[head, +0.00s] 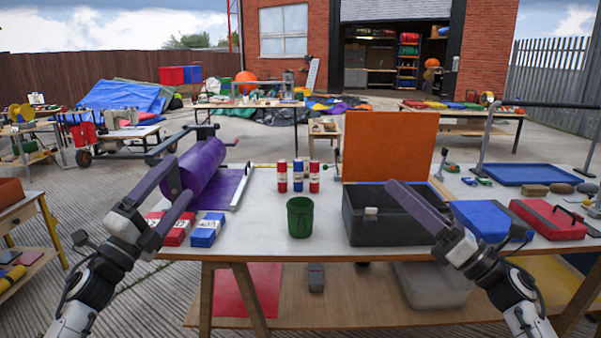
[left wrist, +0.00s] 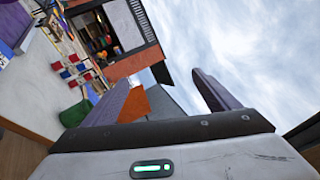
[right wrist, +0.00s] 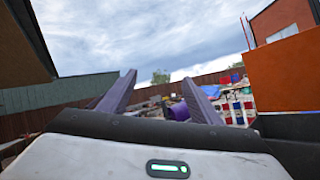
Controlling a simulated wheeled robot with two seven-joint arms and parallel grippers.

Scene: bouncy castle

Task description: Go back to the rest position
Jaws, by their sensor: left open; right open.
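My left gripper (head: 182,178) is in the head view at the left, raised in front of the table's left end, with the purple roll (head: 205,162) behind it. Its two fingers stand apart with nothing between them, as the left wrist view (left wrist: 166,82) also shows. My right gripper (head: 392,186) is raised in front of the dark grey bin (head: 365,225) and hides part of it. In the head view its fingers overlap. The right wrist view (right wrist: 159,78) shows them apart and empty, pointing at sky and fence.
The tabletop around the cup is clear.

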